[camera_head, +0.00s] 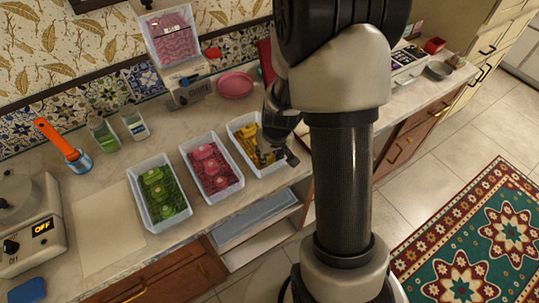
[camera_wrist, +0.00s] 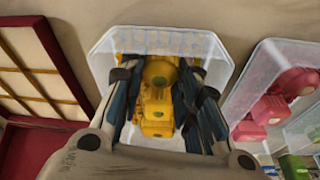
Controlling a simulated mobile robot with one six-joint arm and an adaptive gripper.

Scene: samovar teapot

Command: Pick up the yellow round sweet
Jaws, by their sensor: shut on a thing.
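A white tray (camera_head: 240,143) of yellow sweets stands at the right end of a row of trays on the counter. My gripper (camera_head: 272,156) reaches down into this tray in the head view and hides part of it. In the wrist view, my gripper (camera_wrist: 157,88) has its dark fingers on both sides of a yellow round sweet (camera_wrist: 159,72) and is shut on it. Other yellow sweets (camera_wrist: 158,128) lie close by in the same tray. I cannot tell whether the held sweet is clear of them.
Beside it stand a tray of pink-red sweets (camera_head: 229,190) and a tray of green sweets (camera_head: 142,208). A scale (camera_head: 187,82) carrying a pink-filled tray and a pink plate (camera_head: 235,85) stand behind. An open drawer (camera_head: 255,218) is below the counter edge.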

